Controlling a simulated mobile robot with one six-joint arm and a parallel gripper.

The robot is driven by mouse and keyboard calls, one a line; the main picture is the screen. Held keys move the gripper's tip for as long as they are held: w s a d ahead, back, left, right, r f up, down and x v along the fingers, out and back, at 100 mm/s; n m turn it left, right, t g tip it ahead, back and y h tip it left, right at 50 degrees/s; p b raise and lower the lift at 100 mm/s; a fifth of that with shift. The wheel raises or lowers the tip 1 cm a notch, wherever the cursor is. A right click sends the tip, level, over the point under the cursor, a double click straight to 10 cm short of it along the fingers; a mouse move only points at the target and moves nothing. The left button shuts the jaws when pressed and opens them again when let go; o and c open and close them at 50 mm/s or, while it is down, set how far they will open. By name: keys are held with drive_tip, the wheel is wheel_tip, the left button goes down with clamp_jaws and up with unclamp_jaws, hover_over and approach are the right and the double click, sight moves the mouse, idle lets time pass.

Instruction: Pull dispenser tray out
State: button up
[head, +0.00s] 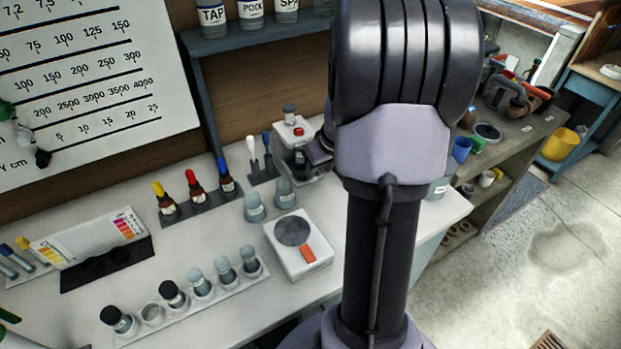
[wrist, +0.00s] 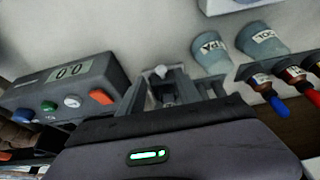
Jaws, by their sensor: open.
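A small dispenser (head: 296,163), pale grey with a red button and a dark-capped top, stands at the back of the white bench, left of my arm. My gripper (head: 318,152) is at its right side, partly hidden behind my arm. In the wrist view my gripper (wrist: 175,84) is open, its grey fingers apart. A small pale part (wrist: 160,72) shows near the fingertips; I cannot tell if it is the tray's handle or if the fingers touch it. How far out the tray is cannot be seen.
Two labelled cups (head: 270,200), dropper bottles (head: 195,191) and a scale (head: 298,244) stand near the dispenser. The wrist view shows a grey meter (wrist: 70,86) reading 0.0 beside my gripper. A row of vials (head: 186,293) lines the bench front.

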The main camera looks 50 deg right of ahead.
drive_tip(key=b+x, duration=0.1)
drive_tip(key=x, duration=0.3)
drive_tip(key=shift+w+f, duration=0.2)
drive_tip(key=shift+f, duration=0.1)
clamp_jaws()
idle(1.1)
